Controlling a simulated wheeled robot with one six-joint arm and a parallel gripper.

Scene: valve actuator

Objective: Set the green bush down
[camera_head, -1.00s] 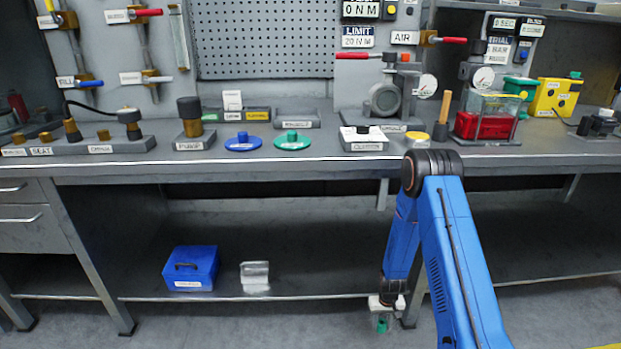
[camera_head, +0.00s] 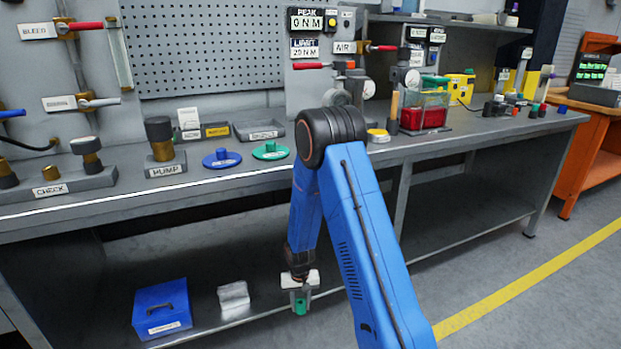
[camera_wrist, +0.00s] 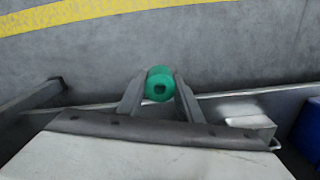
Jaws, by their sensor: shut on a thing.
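The green bush (camera_head: 301,304) is a small green cylinder with a dark hole in its end. My gripper (camera_head: 300,297) is shut on it and holds it low, in front of the bench's lower shelf.
A blue box (camera_head: 162,308) and a silvery block (camera_head: 234,298) are on the lower shelf, left of my gripper. On the bench top stand a blue disc (camera_head: 221,159), a green disc (camera_head: 270,151) and a pump holder (camera_head: 160,160). An orange table (camera_head: 593,150) stands far right.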

